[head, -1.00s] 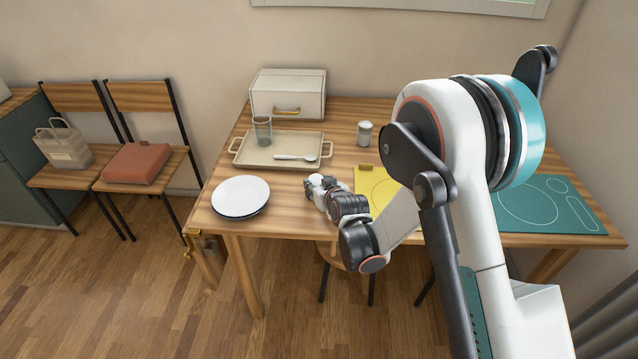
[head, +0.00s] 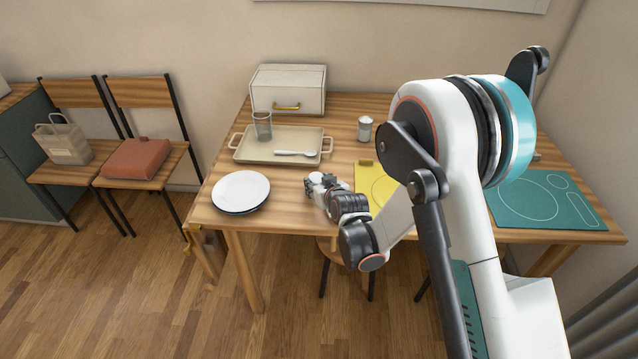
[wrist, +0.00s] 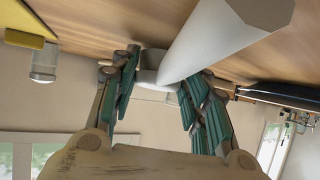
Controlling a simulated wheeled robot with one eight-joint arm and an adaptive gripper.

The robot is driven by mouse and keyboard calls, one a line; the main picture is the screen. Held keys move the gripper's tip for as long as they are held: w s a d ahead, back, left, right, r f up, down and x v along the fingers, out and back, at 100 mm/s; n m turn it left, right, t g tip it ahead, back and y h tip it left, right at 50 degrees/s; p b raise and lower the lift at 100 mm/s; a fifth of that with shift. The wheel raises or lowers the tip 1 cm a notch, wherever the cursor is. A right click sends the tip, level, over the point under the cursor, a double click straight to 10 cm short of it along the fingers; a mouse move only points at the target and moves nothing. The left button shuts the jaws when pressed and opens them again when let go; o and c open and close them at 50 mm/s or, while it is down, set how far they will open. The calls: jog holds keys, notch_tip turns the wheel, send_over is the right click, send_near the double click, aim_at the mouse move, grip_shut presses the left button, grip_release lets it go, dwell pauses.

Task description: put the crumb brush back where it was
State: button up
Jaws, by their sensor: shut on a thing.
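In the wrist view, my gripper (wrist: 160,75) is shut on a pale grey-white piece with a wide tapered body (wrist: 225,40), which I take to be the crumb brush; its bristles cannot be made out. In the head view, my gripper (head: 316,186) is low over the front middle of the wooden table (head: 290,215), between the white plate and the yellow mat. There the held thing is mostly hidden by the fingers, and I cannot tell whether it touches the table.
A plate (head: 240,190) lies left of my gripper. Behind are a tray (head: 262,157) with glass (head: 262,125) and spoon (head: 296,153), a drawer box (head: 288,88) and a shaker (head: 364,128). A yellow mat (head: 368,182) and teal mat (head: 545,200) lie right. A gold fitting (head: 190,234) sits at the left corner.

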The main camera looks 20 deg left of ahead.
jog(key=shift+f, duration=0.3)
jog(key=o, duration=1.2)
jog(key=shift+f, duration=0.1)
